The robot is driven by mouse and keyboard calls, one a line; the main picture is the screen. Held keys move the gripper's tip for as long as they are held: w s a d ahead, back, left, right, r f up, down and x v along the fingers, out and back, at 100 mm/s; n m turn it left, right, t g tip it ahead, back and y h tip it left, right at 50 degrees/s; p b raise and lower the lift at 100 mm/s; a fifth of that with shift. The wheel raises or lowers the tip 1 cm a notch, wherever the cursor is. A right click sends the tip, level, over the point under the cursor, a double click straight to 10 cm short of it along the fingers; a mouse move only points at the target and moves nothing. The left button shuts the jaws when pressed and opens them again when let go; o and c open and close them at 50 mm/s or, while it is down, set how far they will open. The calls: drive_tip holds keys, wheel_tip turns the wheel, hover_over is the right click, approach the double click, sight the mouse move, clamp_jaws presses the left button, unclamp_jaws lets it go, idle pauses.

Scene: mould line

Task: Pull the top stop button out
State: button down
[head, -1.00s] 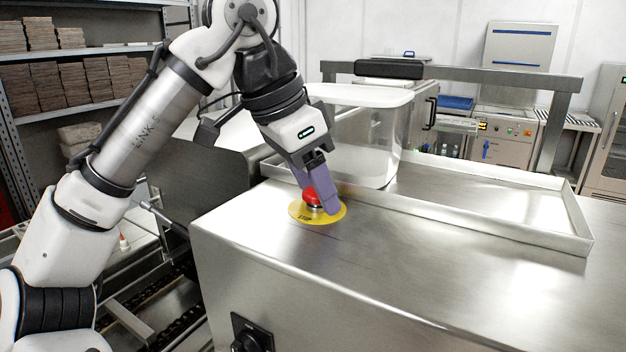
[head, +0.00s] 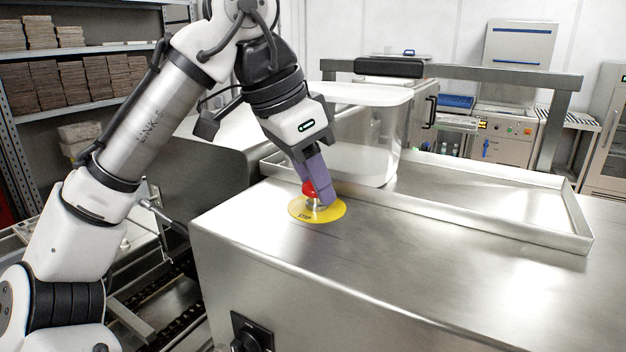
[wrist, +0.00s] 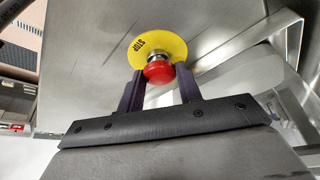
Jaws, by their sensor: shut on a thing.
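The red stop button (head: 309,189) sits on a yellow disc marked STOP (head: 330,214) on top of the steel cabinet. A short metal stem shows between the red head and the disc. In the wrist view the red button (wrist: 158,72) is between the two fingertips, with the yellow disc (wrist: 171,47) behind it. My gripper (head: 320,188) comes down from above with its purple fingers shut on the red head. The near finger hides part of the head in the head view.
A shallow steel tray (head: 500,226) lies on the cabinet top to the right. A clear bin (head: 385,135) stands behind the button. A black rotary switch (head: 250,335) is on the cabinet's front. The front of the top is clear.

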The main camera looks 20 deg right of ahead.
drive_tip(key=shift+r, duration=0.2)
drive_tip(key=c, duration=0.9)
unclamp_jaws()
drive_tip(key=shift+c, duration=0.2)
drive_tip(key=v, duration=1.2)
drive_tip(key=shift+f, duration=0.1)
